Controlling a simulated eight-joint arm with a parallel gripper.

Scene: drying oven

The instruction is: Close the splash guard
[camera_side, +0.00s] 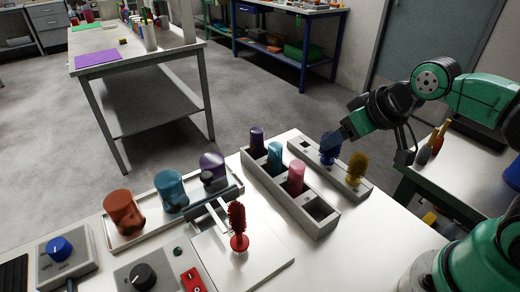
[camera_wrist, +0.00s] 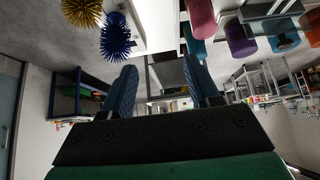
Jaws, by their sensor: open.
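The splash guard is hard to make out. A pale bracket-like frame with a dark bar (camera_side: 214,204) stands at the back of a white plate (camera_side: 262,262) on the bench, and I cannot tell for sure whether this is the guard or how far it is open. A red brush (camera_side: 238,222) stands upright on the plate. My gripper (camera_side: 343,134) is up at the right, close to the blue brush (camera_side: 329,146), well away from the frame. In the wrist view my gripper (camera_wrist: 160,85) has its two blue fingers apart with nothing between them.
A grey rack (camera_side: 305,213) holds purple, cyan and pink bottles. A narrow rack (camera_side: 304,150) holds the blue brush and a yellow brush (camera_side: 357,168). Several coloured cups stand on a tray (camera_side: 125,239) at the left. Control boxes (camera_side: 66,257) sit in front.

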